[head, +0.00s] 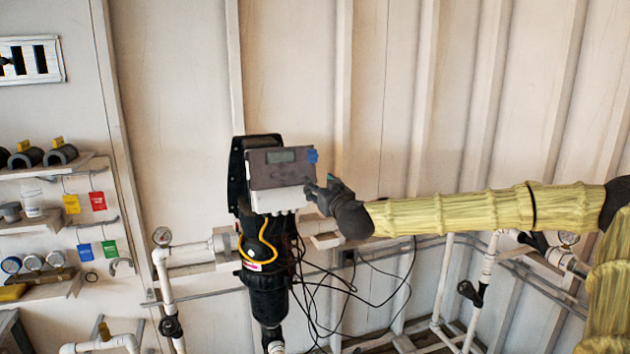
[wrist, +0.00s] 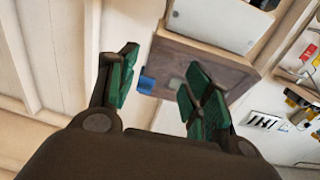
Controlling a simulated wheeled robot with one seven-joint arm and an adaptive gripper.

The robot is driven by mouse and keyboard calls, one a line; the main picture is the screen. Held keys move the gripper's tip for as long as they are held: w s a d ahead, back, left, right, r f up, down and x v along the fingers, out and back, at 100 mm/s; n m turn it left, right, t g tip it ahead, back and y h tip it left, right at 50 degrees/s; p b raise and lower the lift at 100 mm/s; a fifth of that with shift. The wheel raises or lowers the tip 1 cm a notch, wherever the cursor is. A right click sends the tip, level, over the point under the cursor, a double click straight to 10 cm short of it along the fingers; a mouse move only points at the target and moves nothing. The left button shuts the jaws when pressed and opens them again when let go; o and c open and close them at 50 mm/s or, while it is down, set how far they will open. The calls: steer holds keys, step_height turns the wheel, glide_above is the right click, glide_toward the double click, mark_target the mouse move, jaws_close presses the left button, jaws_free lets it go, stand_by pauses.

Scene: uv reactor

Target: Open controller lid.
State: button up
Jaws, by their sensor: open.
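The controller (head: 282,172) is a box with a grey-brown front lid and a white lower part, mounted above a black reactor vessel (head: 268,290). Its lid carries a small display (head: 281,156) and a blue tab (head: 313,156) at the upper right edge. In the wrist view the brown lid (wrist: 205,62) and the blue tab (wrist: 147,82) lie beyond the fingers. My gripper (head: 318,190) is at the right side of the controller. In the wrist view my gripper (wrist: 155,85) is open with green-padded fingers apart and nothing between them. Whether a finger touches the box cannot be told.
Black cables (head: 330,290) hang below the controller, and a yellow cable (head: 262,240) loops down the vessel. White pipes (head: 165,285) run on both sides. Shelves (head: 50,221) with parts and coloured tags are at left. The wall above the controller is clear.

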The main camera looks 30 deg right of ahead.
mark_target(313, 180)
steer(key=shift+p+x, duration=0.55)
steer(key=shift+x, duration=1.7)
steer(key=shift+c, duration=0.2)
jaws_close()
